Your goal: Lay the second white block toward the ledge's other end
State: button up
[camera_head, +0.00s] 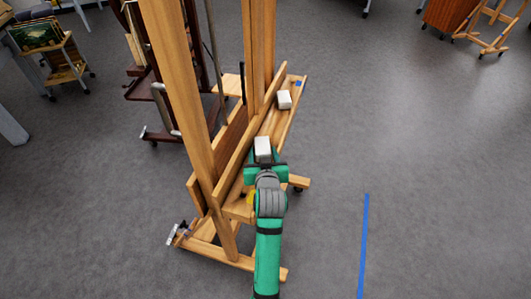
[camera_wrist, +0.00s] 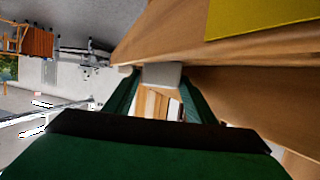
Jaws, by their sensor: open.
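One white block (camera_head: 284,99) lies on the wooden easel ledge (camera_head: 291,112) toward its far end, short of a blue mark (camera_head: 299,84). A second white block (camera_head: 263,146) is at the tip of my gripper (camera_head: 264,162), over the nearer part of the ledge. In the wrist view this block (camera_wrist: 162,74) sits between the green fingertips of my gripper (camera_wrist: 161,88), against the ledge wood (camera_wrist: 185,40). My gripper is open around it. A small pale shape (camera_wrist: 125,71) beside it may be the far block. Whether the near block rests fully on the ledge is unclear.
A yellow patch (camera_wrist: 262,15) lies on the ledge near my gripper. The easel's tall uprights (camera_head: 176,75) stand just left of the ledge. Grey floor is open on the right, with a blue tape line (camera_head: 364,245). A cart (camera_head: 60,60) stands far left.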

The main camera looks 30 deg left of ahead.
jog(key=v, duration=1)
jog(key=shift+s, duration=0.1)
